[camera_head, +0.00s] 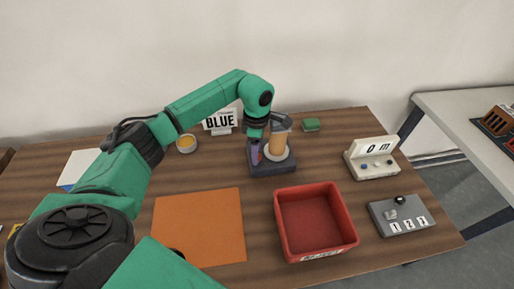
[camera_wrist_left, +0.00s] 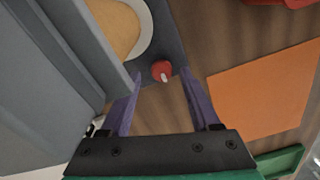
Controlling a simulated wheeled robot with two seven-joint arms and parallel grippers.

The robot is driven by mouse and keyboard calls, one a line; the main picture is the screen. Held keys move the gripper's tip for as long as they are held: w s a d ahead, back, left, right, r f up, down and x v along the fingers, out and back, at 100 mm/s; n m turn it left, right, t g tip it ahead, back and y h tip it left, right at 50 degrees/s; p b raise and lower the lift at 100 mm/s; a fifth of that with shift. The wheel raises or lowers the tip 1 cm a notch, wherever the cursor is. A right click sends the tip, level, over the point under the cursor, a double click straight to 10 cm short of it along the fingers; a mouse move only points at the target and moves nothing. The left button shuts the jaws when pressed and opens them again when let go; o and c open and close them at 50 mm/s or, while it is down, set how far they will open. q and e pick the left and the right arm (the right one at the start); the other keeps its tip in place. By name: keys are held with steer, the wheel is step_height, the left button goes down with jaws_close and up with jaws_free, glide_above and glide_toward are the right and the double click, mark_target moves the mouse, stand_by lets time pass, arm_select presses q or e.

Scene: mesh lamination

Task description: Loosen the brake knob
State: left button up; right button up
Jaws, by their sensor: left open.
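The brake knob is a small red knob with a white mark in the left wrist view (camera_wrist_left: 162,71), on the dark base (camera_head: 272,169) of the spool stand. The tan spool (camera_head: 277,144) on its white flange stands beside it. My left gripper (camera_head: 255,153) is over the left side of the stand, pointing down. Its purple fingers are open, and in the wrist view the knob shows between the fingertips with a gap on each side. I cannot tell how far the tips are from it in depth. In the head view the gripper mostly hides the knob. My right gripper is not seen.
A red bin (camera_head: 316,220) stands in front right of the stand, and an orange sheet (camera_head: 198,227) lies at front left.

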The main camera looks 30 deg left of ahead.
arm_select(q)
steer(key=shift+s+f, duration=0.15)
steer(key=shift+f, duration=0.1)
steer(key=shift+s+f, duration=0.1)
steer(key=shift+c, duration=0.3)
jaws_close()
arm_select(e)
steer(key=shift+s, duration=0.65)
